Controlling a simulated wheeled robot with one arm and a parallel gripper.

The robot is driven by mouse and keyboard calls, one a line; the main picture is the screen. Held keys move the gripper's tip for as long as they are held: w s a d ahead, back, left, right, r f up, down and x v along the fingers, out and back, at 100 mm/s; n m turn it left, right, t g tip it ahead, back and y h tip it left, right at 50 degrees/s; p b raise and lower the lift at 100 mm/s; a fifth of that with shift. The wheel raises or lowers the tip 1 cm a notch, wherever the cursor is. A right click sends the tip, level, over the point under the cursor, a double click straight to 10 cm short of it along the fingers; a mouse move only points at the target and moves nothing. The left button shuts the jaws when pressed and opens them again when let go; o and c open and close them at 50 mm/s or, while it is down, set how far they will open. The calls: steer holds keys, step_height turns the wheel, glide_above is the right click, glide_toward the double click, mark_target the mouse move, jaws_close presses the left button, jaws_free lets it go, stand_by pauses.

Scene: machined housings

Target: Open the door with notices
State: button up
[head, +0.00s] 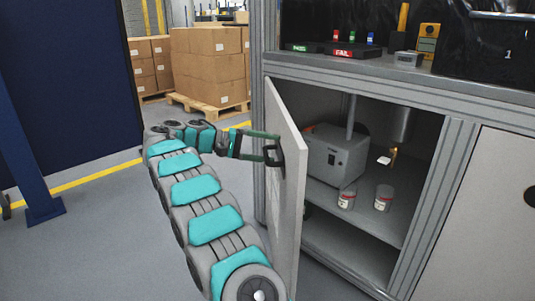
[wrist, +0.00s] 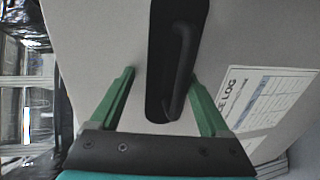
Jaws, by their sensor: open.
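The cabinet door (head: 287,215) stands swung outward on its left side, with the interior showing. In the wrist view the door's grey face (wrist: 95,35) carries a printed notice sheet (wrist: 265,100), its text partly reading "LOG". The black door handle (wrist: 183,75) is a bar over a dark recessed plate. It also shows in the head view (head: 275,155). My gripper (head: 270,147) is at the handle. In the wrist view its green fingers (wrist: 163,80) are open, one on each side of the handle, with gaps visible. Whether a finger touches the handle I cannot tell.
Inside the cabinet are a grey box (head: 335,155) and two small cans (head: 383,198). A second, shut door (head: 485,200) is at right. Trays and parts stand on the bench top (head: 460,85). Boxes on a pallet (head: 210,103) stand behind. Floor (head: 105,240) at left is clear.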

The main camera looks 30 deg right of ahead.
mark_target(290, 170)
steer(key=shift+r, duration=0.6)
steer(key=shift+o, duration=0.3)
steer(key=shift+s+a+r+b, duration=0.1)
steer(key=shift+s+a+b, duration=0.1)
steer(key=shift+s, duration=0.25)
steer(key=shift+s+a+r+b, duration=0.1)
steer(key=shift+s+b, duration=0.05)
steer(key=shift+s, duration=0.25)
steer(key=s+a+b, duration=0.1)
steer(key=s, duration=0.3)
steer(key=s+a+b, duration=0.1)
steer(key=s+a, duration=0.1)
steer(key=s, duration=0.3)
steer(key=s+a+r+b, duration=0.1)
steer(key=s+a, duration=0.1)
steer(key=s, duration=0.2)
steer(key=shift+s, duration=0.25)
steer(key=shift+c, duration=0.3)
steer(key=shift+f, duration=0.15)
